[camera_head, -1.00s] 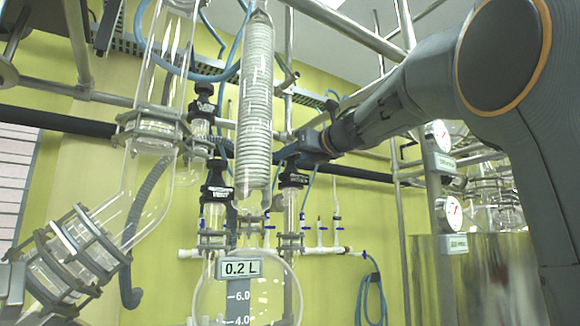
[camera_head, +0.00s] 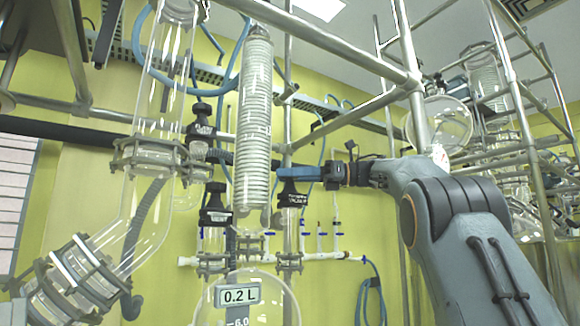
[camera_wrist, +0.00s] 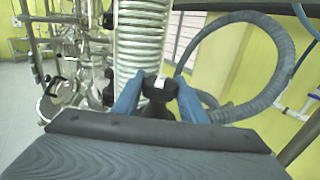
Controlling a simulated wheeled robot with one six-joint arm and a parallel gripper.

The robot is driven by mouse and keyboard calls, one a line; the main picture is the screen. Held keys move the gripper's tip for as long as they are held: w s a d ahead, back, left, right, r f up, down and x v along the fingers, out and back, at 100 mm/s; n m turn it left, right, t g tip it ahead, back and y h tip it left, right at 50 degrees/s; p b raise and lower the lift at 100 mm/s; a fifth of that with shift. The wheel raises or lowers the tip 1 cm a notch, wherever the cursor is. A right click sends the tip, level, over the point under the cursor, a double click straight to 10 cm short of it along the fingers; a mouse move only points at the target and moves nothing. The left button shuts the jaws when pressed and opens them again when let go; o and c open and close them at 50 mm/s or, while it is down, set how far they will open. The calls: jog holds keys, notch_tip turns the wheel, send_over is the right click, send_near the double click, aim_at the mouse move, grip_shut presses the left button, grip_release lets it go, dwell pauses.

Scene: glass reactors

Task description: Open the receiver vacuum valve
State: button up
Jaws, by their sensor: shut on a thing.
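The receiver vacuum valve (camera_head: 292,198) has a black handle with a white label that seems to read "VACUUM". It sits upright on a glass neck to the right of the coil condenser. My gripper (camera_head: 298,174) has come in from the right and is shut on the top of this handle. In the wrist view, the blue fingers of my gripper (camera_wrist: 158,100) stand on both sides of the black knob (camera_wrist: 158,86). The lower part of the valve is hidden there by my wrist. I cannot tell how far the handle is turned.
The coil condenser (camera_head: 253,130) hangs just left of the valve. Another black valve (camera_head: 215,204) stands beyond it. The round flask (camera_head: 270,303) with its 0.2 L sign is below. A steel frame post (camera_head: 415,100) rises near my arm.

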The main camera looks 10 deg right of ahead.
jog(key=shift+r+n+g+y+p, duration=0.2)
jog(key=shift+n+g+p, duration=0.7)
jog(key=shift+p, duration=1)
jog(key=shift+r+n+g+y+p, duration=0.2)
jog(key=shift+n+g+p, duration=0.3)
jog(key=shift+g+p, duration=1.1)
jog(key=n+g+p, duration=0.1)
jog(key=p, duration=0.6)
jog(key=shift+r+p, duration=0.1)
jog(key=shift+p, duration=0.2)
jog(key=g+p, duration=0.1)
jog(key=p, duration=0.2)
jog(key=shift+f+n+p, duration=0.2)
jog(key=shift+n+p, duration=0.15)
jog(key=shift+n, duration=0.05)
jog(key=shift+f+p, duration=0.5)
jog(key=shift+p, duration=0.15)
jog(key=o, duration=1.1)
jog(key=shift+c, duration=0.2)
jog(key=shift+r, duration=0.15)
jog(key=b, duration=0.6)
jog(key=shift+w+m+t, duration=0.2)
jog(key=shift+m+t, duration=0.1)
jog(key=shift+t, duration=0.1)
jog(key=m+t+b, duration=0.1)
jog(key=t+b, duration=0.1)
jog(key=b, duration=0.6)
jog(key=shift+s, duration=0.15)
